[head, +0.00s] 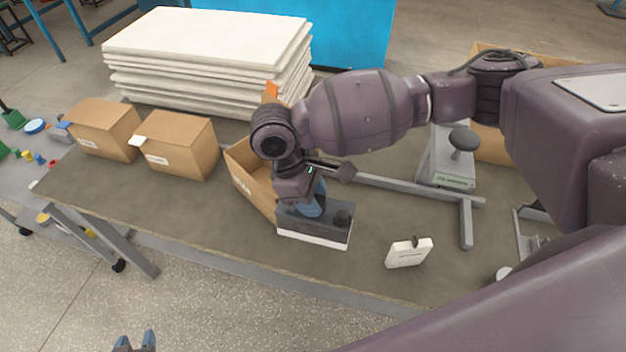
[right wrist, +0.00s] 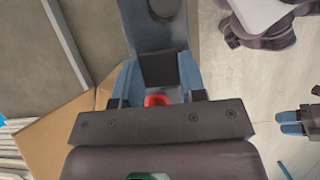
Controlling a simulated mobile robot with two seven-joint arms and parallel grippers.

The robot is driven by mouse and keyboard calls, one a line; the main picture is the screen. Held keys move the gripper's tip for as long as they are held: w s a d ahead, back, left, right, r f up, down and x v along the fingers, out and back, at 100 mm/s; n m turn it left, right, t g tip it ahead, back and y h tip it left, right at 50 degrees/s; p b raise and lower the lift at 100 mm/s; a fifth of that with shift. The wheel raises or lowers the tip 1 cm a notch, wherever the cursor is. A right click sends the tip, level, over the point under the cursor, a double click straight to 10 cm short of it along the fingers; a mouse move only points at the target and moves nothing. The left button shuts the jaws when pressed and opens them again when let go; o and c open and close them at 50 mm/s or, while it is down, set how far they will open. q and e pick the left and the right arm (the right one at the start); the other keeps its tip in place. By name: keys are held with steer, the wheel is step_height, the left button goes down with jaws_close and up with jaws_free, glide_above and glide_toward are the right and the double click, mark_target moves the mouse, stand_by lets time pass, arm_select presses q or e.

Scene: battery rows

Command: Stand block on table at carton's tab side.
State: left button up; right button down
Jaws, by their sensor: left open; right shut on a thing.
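A dark grey block (head: 315,226) with a white lower edge and a dark round knob is in my right gripper (head: 312,198), at the table's front middle. In the right wrist view the block (right wrist: 165,35) sits between the blue fingers (right wrist: 157,85). I cannot tell whether its underside touches the table. An open carton (head: 240,178) stands just left of and behind it, partly hidden by my right arm; an orange tab (head: 270,92) shows above. My left gripper (head: 135,343) is open and empty, low in front of the table.
Two closed cartons stand left, one with a blue tab (head: 98,130), one with a white tab (head: 180,145). White panels (head: 205,45) are stacked behind. A small white box (head: 408,253), a grey rail (head: 400,188) and a knobbed fixture (head: 447,160) lie right. The front-left table is clear.

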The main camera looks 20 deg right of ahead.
steer(key=shift+w+f, duration=0.1)
steer(key=shift+f, duration=1.7)
steer(key=shift+f+b, duration=0.55)
steer(key=shift+f, duration=1.7)
steer(key=c, duration=0.7)
jaws_free()
steer(key=p+v, duration=0.1)
steer(key=v, duration=1.1)
